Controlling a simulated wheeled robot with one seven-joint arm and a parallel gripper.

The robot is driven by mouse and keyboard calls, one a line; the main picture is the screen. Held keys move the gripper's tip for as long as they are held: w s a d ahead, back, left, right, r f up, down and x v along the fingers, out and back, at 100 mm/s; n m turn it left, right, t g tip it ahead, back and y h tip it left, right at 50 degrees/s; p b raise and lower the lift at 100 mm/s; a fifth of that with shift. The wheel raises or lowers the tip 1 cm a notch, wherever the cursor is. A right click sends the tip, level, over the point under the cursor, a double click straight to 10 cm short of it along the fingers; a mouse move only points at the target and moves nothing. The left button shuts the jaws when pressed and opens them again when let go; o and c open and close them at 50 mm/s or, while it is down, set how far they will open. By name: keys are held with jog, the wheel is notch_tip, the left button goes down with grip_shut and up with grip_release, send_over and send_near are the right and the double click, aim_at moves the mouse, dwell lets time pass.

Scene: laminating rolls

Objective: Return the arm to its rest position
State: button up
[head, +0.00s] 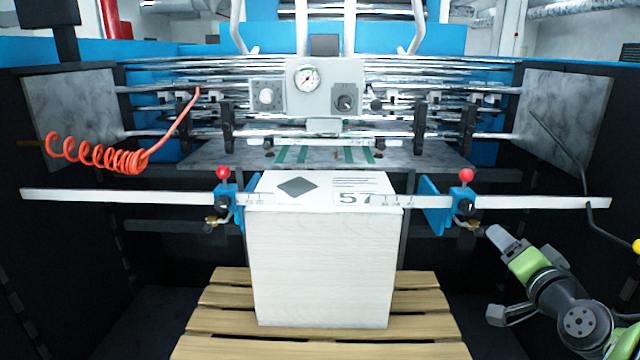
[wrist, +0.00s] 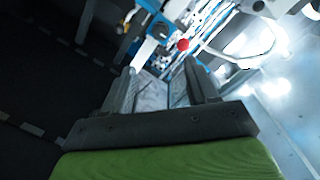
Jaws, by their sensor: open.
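My arm comes in at the lower right of the head view, with green and dark links. My gripper (head: 497,234) is at its end, pointing up and left, in front of and below the right red-knobbed clamp (head: 466,190). In the wrist view my gripper (wrist: 162,70) has its two dark fingers apart with nothing held between them. The red knob (wrist: 183,45) shows beyond the fingertips in that view.
A tall white stack (head: 325,265) stands on a wooden pallet (head: 330,347). The laminating rolls (head: 430,75) lie behind. A coiled orange hose (head: 95,153) hangs at left; a thin dark rod (head: 570,155) is at right.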

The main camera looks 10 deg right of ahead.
jog(key=w+a+n+g+y+p, duration=0.1)
jog(key=a+n+g+y, duration=0.15)
jog(key=a, duration=0.55)
jog(key=w+a+n+g+y+p, duration=0.1)
jog(key=w+a+n+y+p, duration=0.15)
jog(key=a, duration=0.45)
jog(key=s+a+n+g+p, duration=0.2)
jog(key=s+a+n+g, duration=0.4)
jog(key=a, duration=0.6)
jog(key=s+a+f+p, duration=0.1)
jog(key=s, duration=0.6)
jog(key=s+a+f+n+g+p, duration=0.1)
jog(key=s+a+f, duration=0.1)
jog(key=s, duration=0.6)
jog(key=shift+s+a, duration=0.3)
